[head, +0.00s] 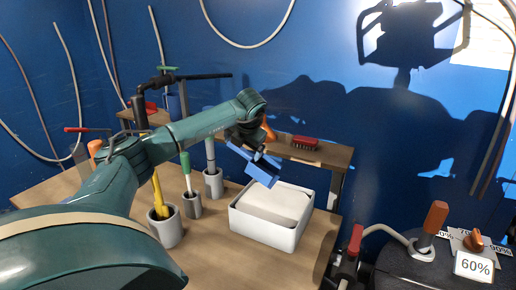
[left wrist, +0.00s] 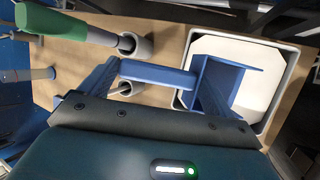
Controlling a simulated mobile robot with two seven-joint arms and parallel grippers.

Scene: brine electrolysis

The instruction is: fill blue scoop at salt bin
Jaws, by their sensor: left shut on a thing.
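The blue scoop (head: 262,167) is held by my left gripper (head: 256,146) above the white salt bin (head: 236,221). In the left wrist view the scoop's handle runs between the fingers of my left gripper (left wrist: 148,82), and its open box-shaped head (left wrist: 222,82) is at the right, over the bin (left wrist: 286,86). The bin is full of pale salt (head: 278,203) with a mostly smooth top. The scoop looks tilted. Whether it touches the salt or holds any cannot be told. My right gripper is not in view.
Grey holders with a yellow-handled tool (head: 159,190) and a green-handled tool (head: 186,165) stand left of the bin on the wooden table (head: 215,262). A raised shelf with a red brush (head: 305,142) is behind. A dark drum (head: 415,270) with a dial stands right.

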